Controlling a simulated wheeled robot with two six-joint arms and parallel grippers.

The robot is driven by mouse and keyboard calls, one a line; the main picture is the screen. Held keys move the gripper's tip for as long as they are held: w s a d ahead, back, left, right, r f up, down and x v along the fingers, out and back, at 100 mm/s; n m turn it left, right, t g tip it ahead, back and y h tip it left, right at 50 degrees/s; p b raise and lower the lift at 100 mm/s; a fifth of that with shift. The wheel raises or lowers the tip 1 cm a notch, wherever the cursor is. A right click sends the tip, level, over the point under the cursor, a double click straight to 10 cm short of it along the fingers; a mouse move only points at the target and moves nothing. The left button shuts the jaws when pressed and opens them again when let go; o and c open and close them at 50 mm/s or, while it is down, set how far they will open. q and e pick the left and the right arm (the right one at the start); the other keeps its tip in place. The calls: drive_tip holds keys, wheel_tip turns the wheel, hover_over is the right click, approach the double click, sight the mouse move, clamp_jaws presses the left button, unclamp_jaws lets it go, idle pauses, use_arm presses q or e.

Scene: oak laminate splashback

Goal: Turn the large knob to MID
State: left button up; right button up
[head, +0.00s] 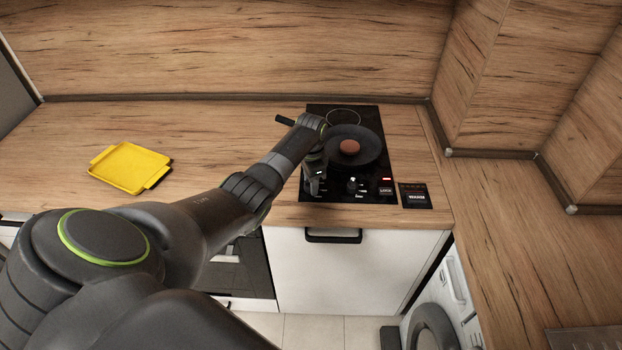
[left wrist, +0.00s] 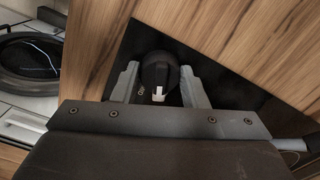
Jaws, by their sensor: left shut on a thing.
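My left gripper (head: 314,186) is at the front left of the black cooktop (head: 375,170), pointing down. In the left wrist view, its two grey fingers (left wrist: 159,84) stand on either side of a round black knob (left wrist: 157,70) and are shut on it. The knob has a white pointer mark on its edge nearest the palm. In the head view this knob is hidden behind the gripper. A second knob (head: 352,185) stands to its right, with small lettering too small to read. The setting of the gripped knob cannot be read. My right gripper is not in view.
A dark pan (head: 372,151) with a round brown piece (head: 349,147) sits on the cooktop behind the knobs. A LOCK pad (head: 386,191) and a WARM panel (head: 416,197) lie to the right. A yellow tray (head: 130,167) lies on the left counter. The counter between is clear.

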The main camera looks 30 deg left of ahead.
use_arm(q)
drive_tip(key=m, duration=0.6)
drive_tip(key=shift+w+p, duration=0.1)
drive_tip(key=shift+p, duration=0.2)
drive_tip(key=shift+m, duration=0.3)
drive_tip(key=o, duration=1)
drive_tip(key=shift+c, duration=0.2)
